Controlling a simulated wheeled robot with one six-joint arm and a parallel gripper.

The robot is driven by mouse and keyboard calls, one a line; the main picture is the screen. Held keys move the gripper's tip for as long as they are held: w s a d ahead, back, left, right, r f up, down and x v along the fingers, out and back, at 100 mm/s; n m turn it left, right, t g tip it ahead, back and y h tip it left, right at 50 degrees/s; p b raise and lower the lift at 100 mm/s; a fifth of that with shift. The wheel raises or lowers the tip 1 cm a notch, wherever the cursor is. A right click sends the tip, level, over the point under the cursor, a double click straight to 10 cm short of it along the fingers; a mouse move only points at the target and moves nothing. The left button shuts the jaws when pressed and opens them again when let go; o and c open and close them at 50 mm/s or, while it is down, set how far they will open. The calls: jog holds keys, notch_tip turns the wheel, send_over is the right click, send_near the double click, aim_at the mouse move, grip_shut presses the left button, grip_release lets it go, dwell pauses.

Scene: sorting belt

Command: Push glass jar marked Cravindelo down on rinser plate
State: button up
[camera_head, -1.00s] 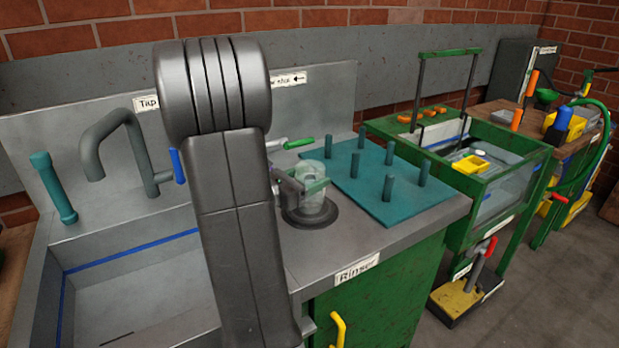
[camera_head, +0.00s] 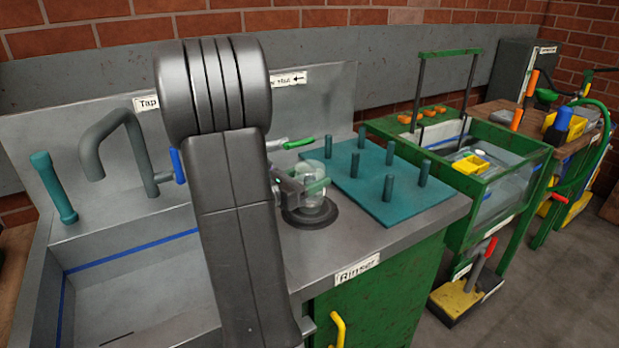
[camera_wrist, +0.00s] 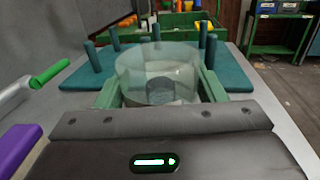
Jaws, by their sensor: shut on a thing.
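A clear glass jar (camera_head: 313,181) stands over the round dark rinser plate (camera_head: 312,219) on the steel counter. No name can be read on it. My gripper (camera_head: 305,187) is shut on the jar from the left, with a green finger on either side of it. In the wrist view the jar (camera_wrist: 158,62) sits between the green fingers of my gripper (camera_wrist: 158,90). A dark rounded shape shows through the glass. The jar looks upright in line with the plate; whether its rim touches the plate is hard to tell.
A teal peg board (camera_head: 385,203) lies close to the right of the jar. A green-handled lever (camera_head: 299,143) is just behind it. The sink (camera_head: 130,290) and tap (camera_head: 105,135) are left. A green-framed tank (camera_head: 480,190) stands further right.

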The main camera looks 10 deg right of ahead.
jog(key=shift+r+p, duration=0.65)
jog(key=shift+r, duration=2.85)
